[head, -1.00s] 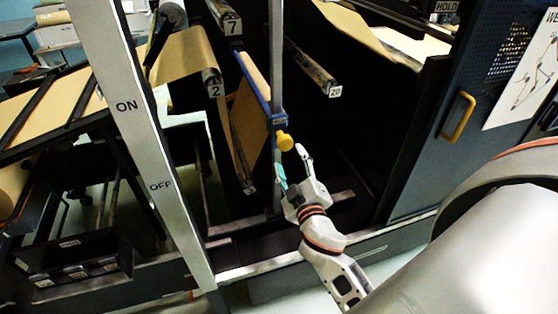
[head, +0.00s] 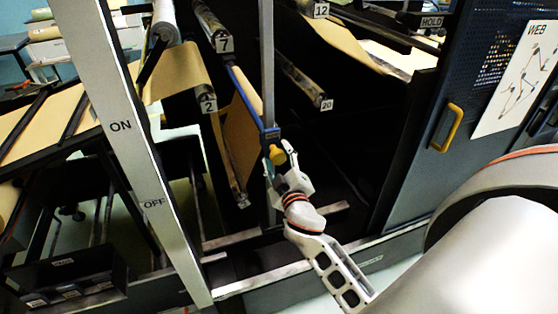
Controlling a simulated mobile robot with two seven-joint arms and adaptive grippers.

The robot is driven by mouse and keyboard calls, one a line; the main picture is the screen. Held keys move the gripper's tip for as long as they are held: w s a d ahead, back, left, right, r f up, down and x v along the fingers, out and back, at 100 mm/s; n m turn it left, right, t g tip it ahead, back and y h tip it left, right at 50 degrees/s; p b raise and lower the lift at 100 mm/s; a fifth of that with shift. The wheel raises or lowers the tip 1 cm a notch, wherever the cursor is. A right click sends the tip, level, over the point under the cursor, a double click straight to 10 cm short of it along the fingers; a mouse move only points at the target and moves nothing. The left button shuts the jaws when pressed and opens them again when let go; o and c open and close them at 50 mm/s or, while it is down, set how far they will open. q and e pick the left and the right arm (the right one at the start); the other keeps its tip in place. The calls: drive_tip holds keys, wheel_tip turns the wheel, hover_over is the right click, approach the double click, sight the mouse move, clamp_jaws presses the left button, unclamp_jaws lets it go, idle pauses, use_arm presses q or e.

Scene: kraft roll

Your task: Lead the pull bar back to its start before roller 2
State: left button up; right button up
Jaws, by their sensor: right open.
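The pull bar is a blue bar (head: 241,92) that slants along the edge of the kraft paper, with a yellow knob (head: 277,155) at its near end by a grey upright post. It sits right of roller 2 (head: 207,104), whose white label shows. My right gripper (head: 280,159) is open at the knob, one fingertip on each side of it. I cannot tell whether the fingers touch the knob. My left gripper is not in view.
Kraft paper (head: 180,74) runs over roller 2 and hangs below it. Roller 7 (head: 215,30) is above, roller 20 (head: 305,82) to the right. The ON/OFF post (head: 135,155) stands left; a dark cabinet door with a yellow handle (head: 447,127) stands right.

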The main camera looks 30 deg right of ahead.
clamp_jaws()
drive_tip(key=s+d+r+p, duration=0.1)
drive_tip(key=d+r+p, duration=0.2)
drive_tip(key=d+r, duration=0.1)
drive_tip(key=shift+r, duration=0.8)
